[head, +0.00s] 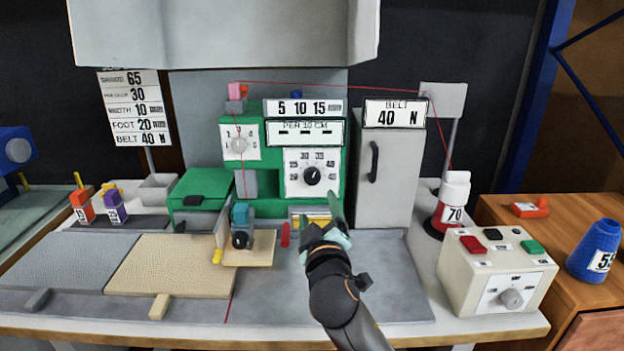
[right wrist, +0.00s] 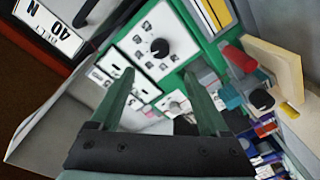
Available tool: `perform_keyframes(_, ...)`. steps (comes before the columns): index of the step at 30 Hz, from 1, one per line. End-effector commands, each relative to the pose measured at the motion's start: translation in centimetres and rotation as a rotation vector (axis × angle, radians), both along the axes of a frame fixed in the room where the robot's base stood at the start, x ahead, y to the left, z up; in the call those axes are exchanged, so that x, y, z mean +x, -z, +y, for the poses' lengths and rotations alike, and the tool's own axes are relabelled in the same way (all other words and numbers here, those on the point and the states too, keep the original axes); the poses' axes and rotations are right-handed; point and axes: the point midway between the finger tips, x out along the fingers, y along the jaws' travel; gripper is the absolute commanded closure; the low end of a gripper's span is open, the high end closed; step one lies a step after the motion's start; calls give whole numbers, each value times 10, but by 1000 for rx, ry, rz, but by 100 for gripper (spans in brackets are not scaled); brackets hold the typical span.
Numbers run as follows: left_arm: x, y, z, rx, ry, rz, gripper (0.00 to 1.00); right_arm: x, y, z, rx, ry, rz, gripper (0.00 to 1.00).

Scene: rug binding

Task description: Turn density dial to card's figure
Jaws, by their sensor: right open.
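The density dial (head: 312,176) is a black knob on a white numbered plate, low on the green machine (head: 257,198). A "PER 10 CM" panel (head: 306,133) is above it. The knob's pointer is too small to read surely. The card (head: 133,108) hangs at the back left; its second line reads 30. My right gripper (head: 320,213) is open and empty, below and in front of the dial, apart from it. In the right wrist view the dial (right wrist: 160,47) lies beyond the spread fingertips (right wrist: 158,82). My left gripper is not in view.
A second dial (head: 239,144) is at the machine's upper left. A grey cabinet (head: 387,190) with a "BELT 40 N" sign stands close on the right. A red thread spool (head: 453,205) and control box (head: 497,272) are farther right. Rug pieces (head: 165,265) lie front left.

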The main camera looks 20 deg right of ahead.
Motion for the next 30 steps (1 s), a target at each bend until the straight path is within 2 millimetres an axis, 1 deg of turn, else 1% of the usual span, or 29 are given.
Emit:
perform_keyframes(6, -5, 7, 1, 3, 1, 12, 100, 31, 0, -7, -2, 2, -2, 21)
perform_keyframes(12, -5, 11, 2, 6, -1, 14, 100, 66, 0, -15, -1, 3, 0, 21)
perform_keyframes(18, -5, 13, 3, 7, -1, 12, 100, 95, 0, -21, 0, 1, 0, 21)
perform_keyframes(24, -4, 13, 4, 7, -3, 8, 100, 113, 1, -25, 1, 1, 0, 21)
perform_keyframes(30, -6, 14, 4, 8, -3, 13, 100, 118, 1, -26, 1, 0, 1, 21)
